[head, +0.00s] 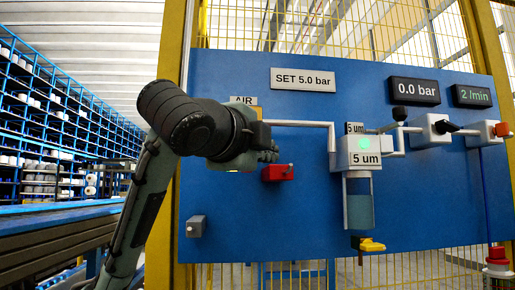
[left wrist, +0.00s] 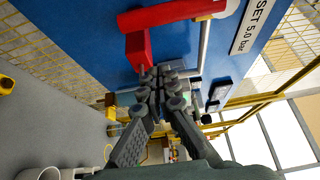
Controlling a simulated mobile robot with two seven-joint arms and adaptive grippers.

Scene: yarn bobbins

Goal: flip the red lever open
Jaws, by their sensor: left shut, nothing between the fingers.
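The long red lever (left wrist: 168,14) shows at the top of the left wrist view, lying across the line of the white pipe; in the head view my left arm hides it. A red block (left wrist: 137,50) is beside it, and this block shows in the head view (head: 278,174) with a small grey knob. My left gripper (head: 270,152) is in front of the blue panel, just above the red block in the head view. Its fingers are shut and empty in the left wrist view (left wrist: 158,78), with tips close to the block; I cannot tell whether they touch. My right gripper is not in view.
On the blue panel (head: 240,215), a filter unit (head: 358,153) with a hanging bowl (head: 359,205) and yellow handle (head: 371,245) stands right of my gripper. A black-handled valve (head: 438,128) is farther right. A grey block (head: 196,226) is low left. The lower panel between is clear.

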